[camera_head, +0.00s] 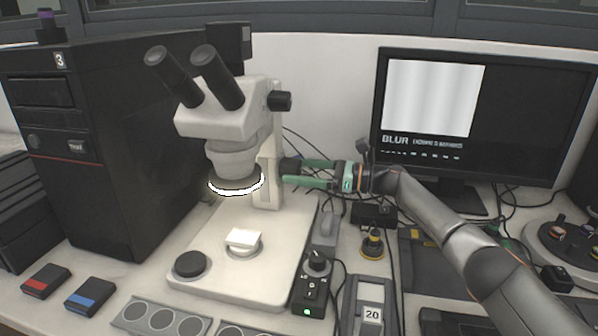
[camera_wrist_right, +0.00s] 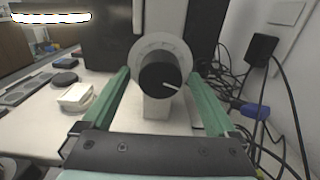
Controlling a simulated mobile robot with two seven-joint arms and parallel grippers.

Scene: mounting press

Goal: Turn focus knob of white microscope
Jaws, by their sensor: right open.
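The white microscope (camera_head: 232,125) stands on its pale base, with a lit ring under its head. Its black focus knob (camera_head: 290,166) sits on the right side of the column. In the right wrist view the focus knob (camera_wrist_right: 160,80) faces me, round with a white pointer line slanting to the lower right. My right gripper (camera_head: 294,171) is open at the knob. In the right wrist view its two green fingers lie to either side of the knob, with visible gaps. Nothing is held. My left gripper is not in view.
A monitor (camera_head: 480,115) at the right shows a blurred striped picture and the word BLUR. A black computer tower (camera_head: 110,140) stands at the left. A small control box (camera_head: 312,285) with a dial stands at the base's right. Cables (camera_wrist_right: 265,110) hang right of the gripper.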

